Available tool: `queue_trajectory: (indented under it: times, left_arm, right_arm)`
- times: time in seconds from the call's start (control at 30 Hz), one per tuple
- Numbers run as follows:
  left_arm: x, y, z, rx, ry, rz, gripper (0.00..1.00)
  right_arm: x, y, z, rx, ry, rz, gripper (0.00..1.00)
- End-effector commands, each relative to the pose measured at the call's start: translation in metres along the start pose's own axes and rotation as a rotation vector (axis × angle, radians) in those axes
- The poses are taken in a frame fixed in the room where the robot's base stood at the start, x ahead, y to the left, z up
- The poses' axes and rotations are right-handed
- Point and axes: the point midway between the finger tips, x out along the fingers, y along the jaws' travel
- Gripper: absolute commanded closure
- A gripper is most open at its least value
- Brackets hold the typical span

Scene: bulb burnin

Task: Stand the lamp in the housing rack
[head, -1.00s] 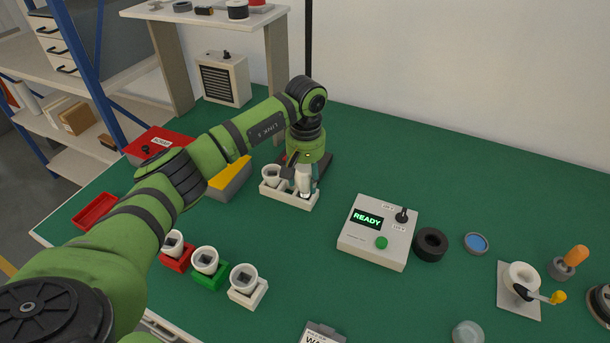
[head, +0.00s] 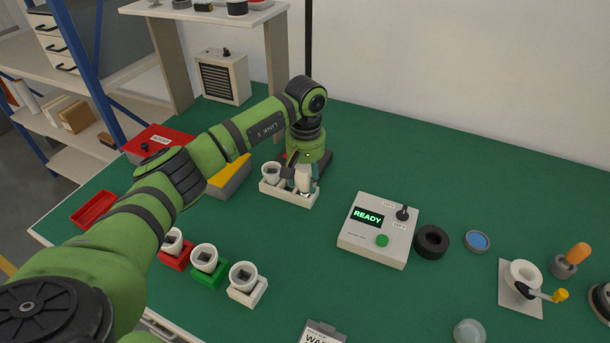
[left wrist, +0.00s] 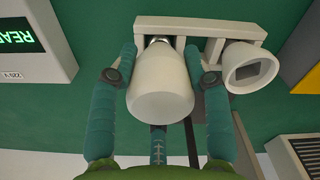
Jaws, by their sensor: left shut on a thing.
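The lamp (left wrist: 160,85), a white bulb with a metal base, is between the fingers of my left gripper (left wrist: 163,78), which is shut on it. In the head view the lamp (head: 304,181) is upright over the right-hand part of the white housing rack (head: 276,196), with my left gripper (head: 303,175) above and around it. In the left wrist view the lamp's metal end meets the rack (left wrist: 217,24) at one slot; how deep it sits is hidden. A white housing cup (left wrist: 252,66) stands in the other slot. My right gripper is out of view.
Three white cups stand in red (head: 177,258), green (head: 209,274) and white (head: 250,293) holders in front. A tester reading READY (head: 377,230) is to the right. A yellow-topped grey block (head: 231,180) and a red bin (head: 95,210) are to the left.

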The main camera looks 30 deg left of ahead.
Motion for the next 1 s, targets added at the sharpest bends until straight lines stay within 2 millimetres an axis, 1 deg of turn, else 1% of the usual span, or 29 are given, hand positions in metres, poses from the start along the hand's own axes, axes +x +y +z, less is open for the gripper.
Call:
queue_trajectory:
  times: [0.8, 0.97, 1.0]
  left_arm:
    - [0.0103, -0.0002, -0.0002, -0.001, 0.001, -0.001, 0.82]
    - [0.0100, -0.0002, -0.0001, -0.001, 0.001, 0.000, 0.82]
    - [0.0100, -0.0002, -0.0001, -0.001, 0.001, 0.000, 0.47]
  right_arm:
    - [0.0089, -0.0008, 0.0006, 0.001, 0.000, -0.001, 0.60]
    - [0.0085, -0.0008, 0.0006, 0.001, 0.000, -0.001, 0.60]
    - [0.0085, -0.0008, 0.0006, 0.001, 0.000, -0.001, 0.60]
